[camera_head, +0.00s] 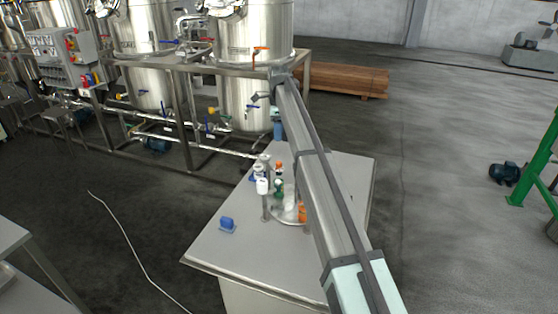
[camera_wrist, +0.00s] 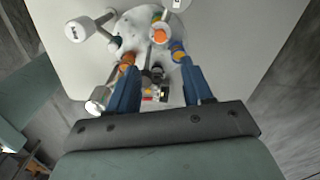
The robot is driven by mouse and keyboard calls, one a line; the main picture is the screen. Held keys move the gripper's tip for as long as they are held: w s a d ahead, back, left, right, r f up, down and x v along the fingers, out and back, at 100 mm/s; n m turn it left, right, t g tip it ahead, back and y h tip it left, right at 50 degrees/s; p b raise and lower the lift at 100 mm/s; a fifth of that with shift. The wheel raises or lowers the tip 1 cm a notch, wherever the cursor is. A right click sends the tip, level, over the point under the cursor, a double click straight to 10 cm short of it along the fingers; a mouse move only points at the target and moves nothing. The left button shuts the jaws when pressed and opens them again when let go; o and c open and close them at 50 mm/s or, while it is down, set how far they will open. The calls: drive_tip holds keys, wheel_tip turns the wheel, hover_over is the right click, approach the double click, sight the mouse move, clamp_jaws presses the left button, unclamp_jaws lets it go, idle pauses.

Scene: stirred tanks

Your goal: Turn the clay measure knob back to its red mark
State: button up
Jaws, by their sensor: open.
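My gripper (camera_wrist: 160,66) is open, with its two blue fingers apart above a round pale plate carrying several small knobs or fittings. An orange-topped knob (camera_wrist: 160,36) stands on this plate just beyond the fingertips. A brown-orange piece (camera_wrist: 128,58) is by the left fingertip, and a blue and yellow one (camera_wrist: 178,50) by the right. I cannot tell for certain which is the clay measure knob. A small red patch (camera_wrist: 148,98) shows between the fingers; I cannot tell if it is the red mark. In the head view, an orange piece (camera_head: 302,213) is partly hidden by my arm.
Steel tanks (camera_head: 252,35) and pipes stand behind. The table's front is clear.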

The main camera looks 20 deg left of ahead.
sight(279, 162)
wheel_tip(279, 162, down, 13)
drive_tip(key=shift+d+f, duration=0.1)
idle(0.4)
clamp_jaws()
idle(0.4)
